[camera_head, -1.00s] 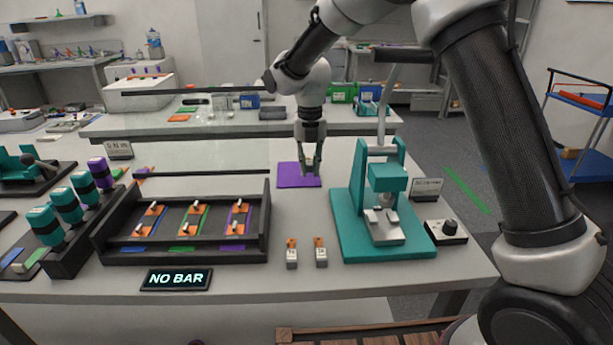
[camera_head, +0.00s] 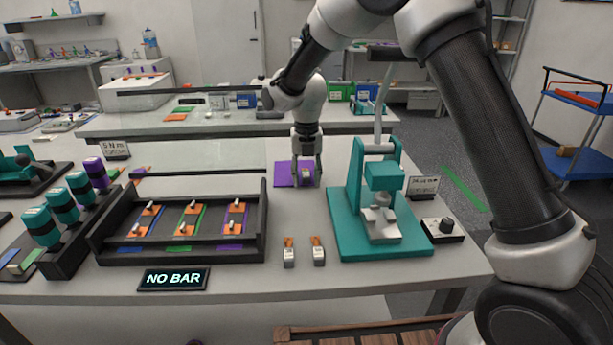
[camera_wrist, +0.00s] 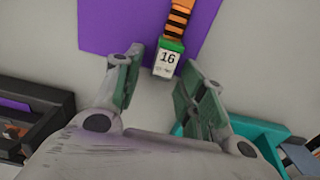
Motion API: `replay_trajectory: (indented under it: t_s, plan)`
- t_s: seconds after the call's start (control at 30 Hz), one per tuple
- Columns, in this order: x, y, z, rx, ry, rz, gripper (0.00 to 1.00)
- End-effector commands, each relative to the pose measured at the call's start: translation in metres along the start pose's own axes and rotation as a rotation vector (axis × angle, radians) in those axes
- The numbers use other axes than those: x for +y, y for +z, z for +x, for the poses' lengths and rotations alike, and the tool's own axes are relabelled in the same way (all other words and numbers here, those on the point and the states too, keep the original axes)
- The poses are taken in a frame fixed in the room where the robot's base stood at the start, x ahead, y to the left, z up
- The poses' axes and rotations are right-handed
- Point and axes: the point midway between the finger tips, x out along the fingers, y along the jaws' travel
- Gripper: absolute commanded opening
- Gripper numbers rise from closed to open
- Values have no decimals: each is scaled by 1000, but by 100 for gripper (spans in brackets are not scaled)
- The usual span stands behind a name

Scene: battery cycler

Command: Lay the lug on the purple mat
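The lug (camera_wrist: 168,60) has a white end marked 16, a green band and an orange shank with black stripes. In the wrist view it lies with its shank over the purple mat (camera_wrist: 110,25) and its white end reaching past the mat's near edge. My gripper (camera_wrist: 160,68) is open, with its fingers apart on either side of the white end and a gap visible on the left. In the head view, my gripper (camera_head: 306,172) is low at the right part of the purple mat (camera_head: 283,176), and the lug's small pale end shows between the fingers.
A teal press (camera_head: 380,205) stands to the right of the mat. A black rack (camera_head: 183,250) with orange pieces is at front left. The table between the rack and press is otherwise clear.

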Motion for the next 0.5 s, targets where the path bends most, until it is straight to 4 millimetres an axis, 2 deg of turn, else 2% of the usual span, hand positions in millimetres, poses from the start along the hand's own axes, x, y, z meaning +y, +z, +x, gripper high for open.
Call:
replay_trajectory:
  t_s: [0.17,0.27,0.5]
  plan:
    - [0,0,-5,-1,1,0,40]
    - [0,1,-19,-3,2,0,40]
    - [0,1,-73,-4,2,0,40]
